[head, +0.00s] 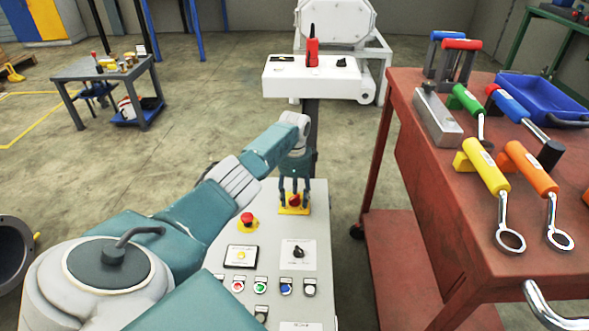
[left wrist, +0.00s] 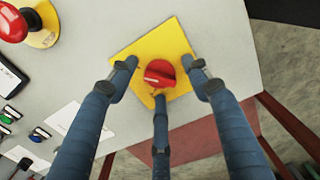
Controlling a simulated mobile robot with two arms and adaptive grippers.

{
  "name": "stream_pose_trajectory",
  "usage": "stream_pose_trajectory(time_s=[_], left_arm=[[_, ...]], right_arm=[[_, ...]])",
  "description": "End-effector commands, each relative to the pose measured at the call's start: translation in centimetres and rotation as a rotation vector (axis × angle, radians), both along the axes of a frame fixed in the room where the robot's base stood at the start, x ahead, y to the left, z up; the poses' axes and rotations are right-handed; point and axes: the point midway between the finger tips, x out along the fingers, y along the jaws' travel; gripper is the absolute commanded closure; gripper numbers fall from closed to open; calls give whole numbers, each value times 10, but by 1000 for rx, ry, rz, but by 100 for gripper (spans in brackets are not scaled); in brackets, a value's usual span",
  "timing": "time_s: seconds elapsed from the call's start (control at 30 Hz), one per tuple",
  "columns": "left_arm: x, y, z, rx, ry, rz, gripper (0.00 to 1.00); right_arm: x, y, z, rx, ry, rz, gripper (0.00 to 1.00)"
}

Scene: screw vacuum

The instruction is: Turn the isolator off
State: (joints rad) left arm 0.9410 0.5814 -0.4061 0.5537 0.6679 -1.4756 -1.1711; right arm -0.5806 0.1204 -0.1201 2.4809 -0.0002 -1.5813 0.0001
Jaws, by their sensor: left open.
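The isolator is a red rotary knob (head: 294,200) on a yellow square plate (head: 284,209), at the far right part of a grey control panel (head: 222,238). In the left wrist view the red knob (left wrist: 160,74) sits near the middle of the yellow plate (left wrist: 176,36). My left gripper (head: 294,190) is open, its fingers pointing down around the knob. In the left wrist view the left gripper's fingers (left wrist: 162,85) are spread on either side of the knob and below it, with gaps at the sides. Whether the lower finger touches it cannot be told. My right gripper is not in view.
A red emergency button (head: 247,218) stands left of the isolator. A black selector switch (head: 298,251) and several coloured push buttons are nearer on the panel. A red bench (head: 408,128) with tools stands to the right. A white machine (head: 288,78) stands behind.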

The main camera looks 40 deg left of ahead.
Motion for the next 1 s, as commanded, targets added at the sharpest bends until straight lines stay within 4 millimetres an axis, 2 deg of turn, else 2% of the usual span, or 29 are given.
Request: stream_pose_trajectory(time_s=[0.03,0.27,0.63,0.9,1.0], left_arm=[[0,0,0,0,0,0,51],[0,0,0,0,0,0,96],[0,-1,1,-1,0,47,96],[1,-2,3,-4,0,219,96],[1,-1,3,-4,0,309,96]], right_arm=[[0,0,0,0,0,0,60],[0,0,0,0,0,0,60],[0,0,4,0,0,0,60],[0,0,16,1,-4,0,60],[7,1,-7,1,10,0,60]])
